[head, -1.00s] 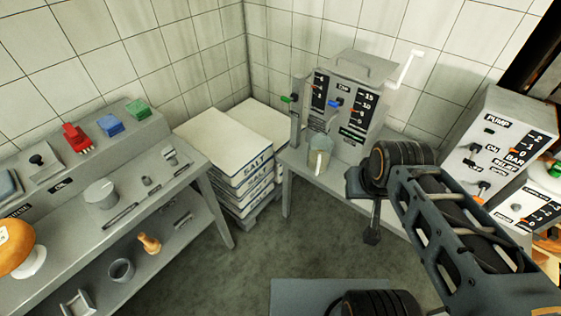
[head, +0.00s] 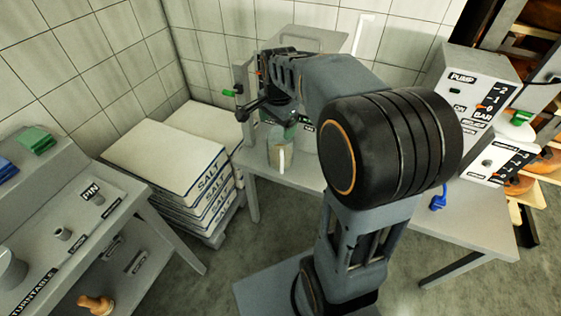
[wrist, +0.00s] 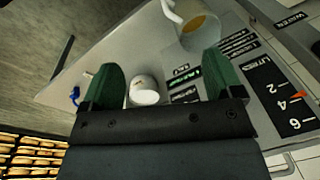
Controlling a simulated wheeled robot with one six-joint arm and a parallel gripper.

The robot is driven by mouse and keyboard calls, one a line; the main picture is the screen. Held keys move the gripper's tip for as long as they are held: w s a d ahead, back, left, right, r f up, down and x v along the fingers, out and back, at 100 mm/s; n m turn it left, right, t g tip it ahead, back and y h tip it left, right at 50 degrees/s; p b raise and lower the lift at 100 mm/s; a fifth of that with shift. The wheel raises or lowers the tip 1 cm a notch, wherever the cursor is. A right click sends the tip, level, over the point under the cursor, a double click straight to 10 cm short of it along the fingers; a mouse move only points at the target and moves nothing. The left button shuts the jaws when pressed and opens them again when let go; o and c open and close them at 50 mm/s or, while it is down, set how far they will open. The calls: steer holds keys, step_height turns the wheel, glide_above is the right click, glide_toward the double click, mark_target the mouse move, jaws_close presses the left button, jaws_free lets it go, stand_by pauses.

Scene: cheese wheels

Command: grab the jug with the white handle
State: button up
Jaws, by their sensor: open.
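The jug (head: 290,157) stands upright on the grey bench, with its pale handle facing my camera in the head view. In the wrist view the jug (wrist: 200,30) is at the top, cut by the frame edge, with its white handle to the left and yellowish contents inside. My gripper (wrist: 160,80) is open, its two green fingers apart and nothing held between them. The jug lies beyond the fingertips, apart from them. In the head view my arm reaches over the bench near the jug and hides part of the machine behind it.
A small white cup-like object (wrist: 145,92) shows between the fingers in the wrist view, on the bench. Stacked salt sacks (head: 165,150) stand left of the bench. The pump box (head: 480,95) stands at right, with a blue item (head: 438,201) hanging near the bench edge.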

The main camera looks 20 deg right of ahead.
mark_target(282, 152)
steer(key=w+d+f+m+b, duration=0.1)
steer(key=w+f+m, duration=0.1)
steer(key=f, duration=0.4)
steer(key=w+d+f+m+g+b, duration=0.1)
steer(key=w+d+f+m+b, duration=0.1)
steer(key=f, duration=0.3)
steer(key=w+d+f+m+b, duration=0.1)
steer(key=w+d+f+m, duration=0.1)
steer(key=f, duration=0.4)
steer(key=shift+w+f+m+g, duration=0.15)
steer(key=shift+w+f+m, duration=0.05)
steer(key=shift+w+m, duration=0.3)
steer(key=shift+w+f+m+g, duration=0.15)
steer(key=shift+w+m, duration=0.2)
steer(key=shift+m, duration=0.25)
steer(key=shift+f+b, duration=0.4)
steer(key=shift+f, duration=2.95)
steer(key=c, duration=1.5)
steer(key=shift+r, duration=0.1)
jaws_close()
steer(key=shift+r, duration=0.1)
